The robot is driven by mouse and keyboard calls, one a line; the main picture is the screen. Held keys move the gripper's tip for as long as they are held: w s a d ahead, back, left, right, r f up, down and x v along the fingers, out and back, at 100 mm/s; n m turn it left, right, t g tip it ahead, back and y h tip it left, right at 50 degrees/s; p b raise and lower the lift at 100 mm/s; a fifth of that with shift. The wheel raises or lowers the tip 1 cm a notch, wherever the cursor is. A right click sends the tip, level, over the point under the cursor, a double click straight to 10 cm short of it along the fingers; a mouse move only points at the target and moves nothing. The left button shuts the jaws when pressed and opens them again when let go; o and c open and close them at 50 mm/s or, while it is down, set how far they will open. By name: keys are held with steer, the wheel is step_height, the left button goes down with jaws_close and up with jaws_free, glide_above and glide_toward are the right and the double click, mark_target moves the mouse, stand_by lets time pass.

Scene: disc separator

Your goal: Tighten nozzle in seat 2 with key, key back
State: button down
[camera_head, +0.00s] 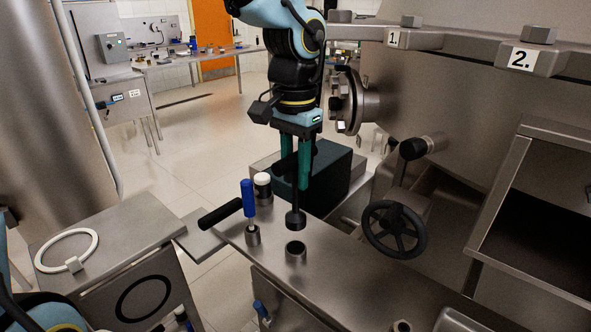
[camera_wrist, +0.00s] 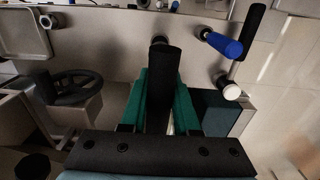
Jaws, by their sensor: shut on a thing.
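My gripper (camera_head: 299,182), with two green fingers, is shut on a dark key and holds it upright over the steel bench. The key's thick black lower end (camera_head: 295,219) hangs just above a short open steel cup (camera_head: 296,251); a small gap shows between them. In the wrist view, the key (camera_wrist: 166,75) stands between the green fingers and partly hides the cup (camera_wrist: 159,40) beyond its end. The label "2." (camera_head: 521,58) is on a lug of the big steel machine at top right. I cannot make out a nozzle in seat 2.
A blue-handled tool (camera_head: 248,198) stands in another cup left of the key. Beside it are a black handle (camera_head: 220,213) and a white-topped dark cylinder (camera_head: 262,184). A black handwheel (camera_head: 394,229) is to the right. The bench (camera_head: 335,275) is clear in front.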

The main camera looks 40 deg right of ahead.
mark_target(296, 154)
steer(key=shift+f+b, duration=2.15)
steer(key=shift+f, duration=0.55)
steer(key=shift+f+b, duration=0.8)
steer(key=shift+f, duration=0.25)
steer(key=shift+f+b, duration=0.5)
steer(key=shift+f, duration=0.1)
steer(key=c, duration=0.6)
jaws_free()
steer(key=shift+r, duration=0.1)
step_height(296, 154, up, 10)
steer(key=shift+r+b, duration=0.1)
steer(key=shift+b, duration=0.3)
step_height(296, 154, up, 5)
steer(key=p, duration=0.4)
steer(key=shift+f, duration=0.3)
